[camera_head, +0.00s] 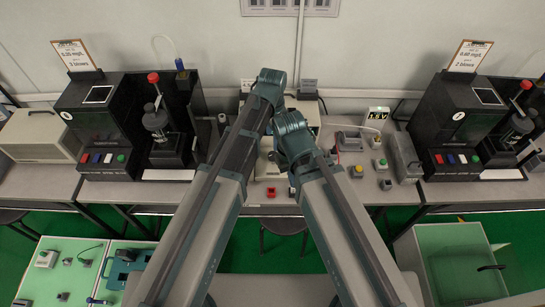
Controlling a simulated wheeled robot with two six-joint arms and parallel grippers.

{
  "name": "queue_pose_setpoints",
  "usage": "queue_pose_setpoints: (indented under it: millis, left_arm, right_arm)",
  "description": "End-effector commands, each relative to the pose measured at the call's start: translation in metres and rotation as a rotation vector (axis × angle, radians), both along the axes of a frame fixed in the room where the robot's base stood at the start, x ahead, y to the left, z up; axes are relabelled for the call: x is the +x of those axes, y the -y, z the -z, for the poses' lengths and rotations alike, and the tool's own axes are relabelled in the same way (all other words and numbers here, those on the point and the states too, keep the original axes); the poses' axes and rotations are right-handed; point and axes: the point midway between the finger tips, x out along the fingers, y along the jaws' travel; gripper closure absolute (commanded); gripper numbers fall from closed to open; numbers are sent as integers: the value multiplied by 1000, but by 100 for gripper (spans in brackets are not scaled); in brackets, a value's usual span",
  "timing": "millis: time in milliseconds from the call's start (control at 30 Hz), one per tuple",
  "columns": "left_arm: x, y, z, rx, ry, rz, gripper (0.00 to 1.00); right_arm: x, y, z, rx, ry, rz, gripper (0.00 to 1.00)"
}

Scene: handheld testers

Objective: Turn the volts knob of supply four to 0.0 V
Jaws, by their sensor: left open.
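A cream bench unit (264,168) stands in the middle of the bench, largely covered by my arms. I cannot make out a supply number, a volts knob or a reading on it. My left arm (222,170) reaches up from the lower left, its far end in front of the wall behind this unit. My left gripper is open, but its fingers are hard to make out and I see nothing held. My right arm (350,225) comes from the lower right and ends over the unit. Its gripper is hidden from this view.
Black testers stand at left (100,125) and right (460,125), with coloured buttons. A cream box (42,135) is at far left. Small devices and a sign (377,114) sit right of centre.

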Motion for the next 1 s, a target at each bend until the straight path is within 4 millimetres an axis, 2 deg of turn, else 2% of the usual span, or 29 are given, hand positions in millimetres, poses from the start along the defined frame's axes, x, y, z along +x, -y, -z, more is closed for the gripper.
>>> queue_pose_setpoints:
  millis: [33, 533, 700, 1000]
  left_arm:
    - [0, 0, 15, 0, 0, 0, 24]
    - [0, 0, 81, 0, 0, 0, 24]
    - [0, 0, 91, 0, 0, 0, 24]
    - [0, 0, 90, 0, 0, 0, 24]
  right_arm:
    - [0, 0, 15, 0, 0, 0, 100]
    - [0, 0, 81, 0, 0, 0, 100]
    - [0, 0, 91, 0, 0, 0, 100]
    - [0, 0, 90, 0, 0, 0, 100]
